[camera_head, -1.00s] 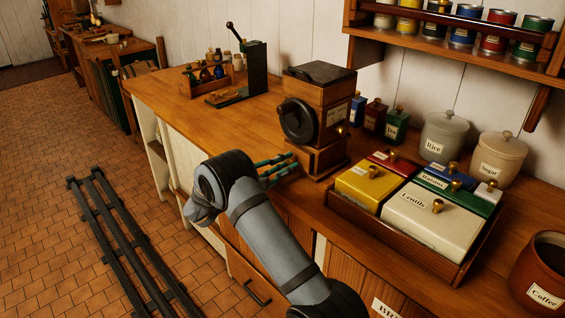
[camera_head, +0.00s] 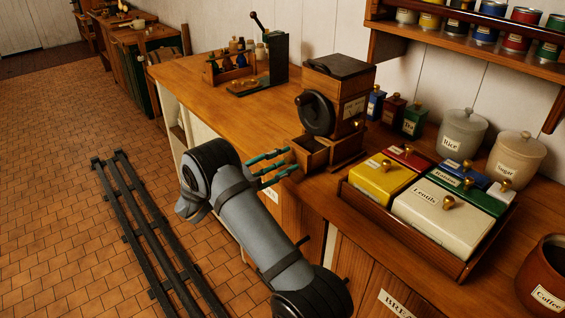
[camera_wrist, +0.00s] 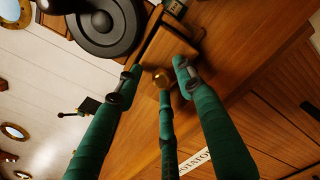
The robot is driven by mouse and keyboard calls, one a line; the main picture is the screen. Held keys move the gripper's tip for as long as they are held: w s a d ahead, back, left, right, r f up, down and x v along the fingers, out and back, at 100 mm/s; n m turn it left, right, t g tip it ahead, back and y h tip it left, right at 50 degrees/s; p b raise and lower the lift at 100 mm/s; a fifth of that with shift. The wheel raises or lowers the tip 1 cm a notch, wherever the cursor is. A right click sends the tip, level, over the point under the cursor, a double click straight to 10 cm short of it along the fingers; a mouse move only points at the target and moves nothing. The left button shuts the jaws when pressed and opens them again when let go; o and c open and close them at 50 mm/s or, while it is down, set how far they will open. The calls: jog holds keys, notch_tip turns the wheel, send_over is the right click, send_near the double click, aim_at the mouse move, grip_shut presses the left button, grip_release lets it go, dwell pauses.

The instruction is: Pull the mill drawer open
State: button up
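The wooden mill (camera_head: 337,100) with a dark lid and a black round wheel stands on the counter. Its small drawer (camera_head: 309,152) sticks out of the base toward my arm, and its hollow inside shows. In the wrist view the drawer (camera_wrist: 168,48) has a brass knob (camera_wrist: 162,79) on its front. My gripper (camera_head: 283,163) has teal fingers at the drawer front. In the wrist view my gripper (camera_wrist: 158,82) has its fingers around the knob, with the middle finger meeting it. The exact contact is partly hidden.
A wooden tray (camera_head: 408,233) of labelled boxes stands right of the mill. Small tins (camera_head: 412,119) and lidded jars (camera_head: 463,133) stand behind. A bottle rack (camera_head: 229,72) is at the back left. The counter (camera_head: 235,107) left of the mill is clear.

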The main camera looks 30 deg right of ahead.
jog(key=shift+a, duration=0.1)
jog(key=s+a, duration=0.2)
jog(key=a, duration=0.9)
jog(key=shift+a, duration=0.35)
jog(key=d, duration=0.3)
jog(key=w+d, duration=0.1)
jog(key=d, duration=0.7)
jog(key=shift+w+d, duration=0.2)
jog(key=shift+w, duration=0.2)
jog(key=shift+w+d, duration=0.1)
jog(key=shift+d, duration=0.25)
jog(key=shift+w+d, duration=0.1)
jog(key=shift+d, duration=0.25)
